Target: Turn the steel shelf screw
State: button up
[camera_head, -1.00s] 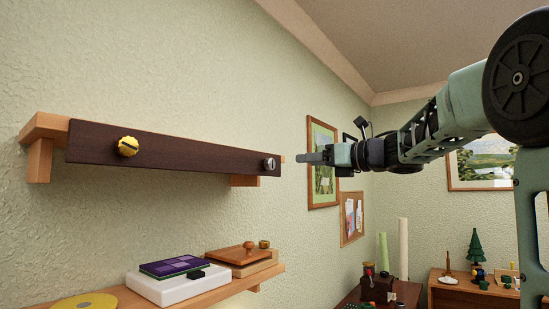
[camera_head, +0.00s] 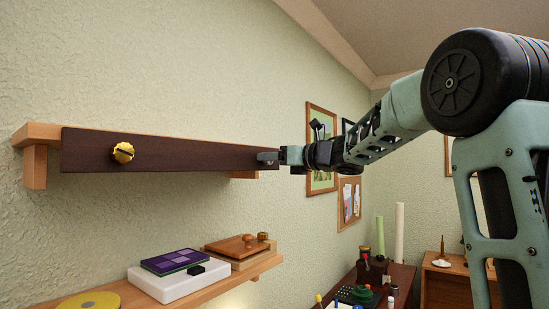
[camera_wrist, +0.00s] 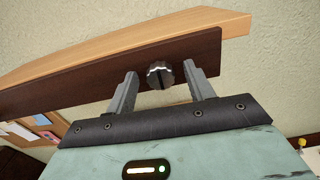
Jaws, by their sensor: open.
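The steel screw (camera_wrist: 160,75) shows in the wrist view on the dark front board of the upper shelf. It has a round ridged head with a dark slot across it. My gripper (camera_wrist: 162,88) is open, with one finger on each side of the screw head and a visible gap on both sides. A yellow, brass-coloured screw (camera_head: 123,152) sits near the left end of the same board.
A lower shelf (camera_head: 217,280) holds a white box (camera_head: 180,283) with a purple patterned item (camera_head: 174,261), a wooden box (camera_head: 237,248) and a yellow disc (camera_head: 90,302). Framed pictures hang on the wall behind my arm. The space before the board's middle is clear.

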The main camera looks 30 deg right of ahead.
jog(key=c, duration=1)
jog(key=shift+m, duration=0.3)
jog(key=shift+d+f+m+p, duration=0.1)
jog(key=shift+m+p, duration=0.85)
jog(key=shift+m, duration=4.3)
jog(key=shift+d+f+m+p, duration=0.1)
jog(key=shift+m+p, duration=0.85)
jog(key=shift+m, duration=4.3)
